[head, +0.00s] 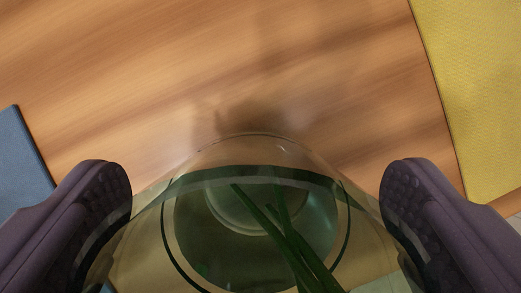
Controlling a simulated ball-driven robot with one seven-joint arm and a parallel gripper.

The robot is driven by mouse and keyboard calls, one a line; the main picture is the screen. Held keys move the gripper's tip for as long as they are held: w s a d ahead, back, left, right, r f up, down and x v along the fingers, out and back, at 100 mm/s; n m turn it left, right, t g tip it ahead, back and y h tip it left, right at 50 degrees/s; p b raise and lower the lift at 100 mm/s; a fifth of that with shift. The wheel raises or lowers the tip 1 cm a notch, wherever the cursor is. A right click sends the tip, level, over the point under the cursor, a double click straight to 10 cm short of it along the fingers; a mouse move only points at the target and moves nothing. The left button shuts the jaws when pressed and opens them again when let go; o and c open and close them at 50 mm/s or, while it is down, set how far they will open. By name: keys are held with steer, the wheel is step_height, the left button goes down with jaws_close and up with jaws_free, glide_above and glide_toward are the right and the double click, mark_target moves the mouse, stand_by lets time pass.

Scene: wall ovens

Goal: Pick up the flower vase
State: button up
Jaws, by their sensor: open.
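The flower vase (255,215) is clear, rounded glass with green stems inside. It is at the bottom middle of the head view, and its lower part runs out of the picture. My gripper (256,190) is open, with one dark purple finger on each side of the vase. The fingertips look close to the glass at left and right; I cannot tell whether they touch it. Any flower heads are out of view.
The vase is over a wooden surface (200,70) with brown grain, which is bare beyond the vase. A yellow flat panel (480,90) lies at the upper right. A blue flat piece (20,165) shows at the left edge.

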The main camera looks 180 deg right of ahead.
steer(key=shift+r, duration=0.1)
steer(key=c, duration=1.8)
steer(key=shift+r, duration=0.15)
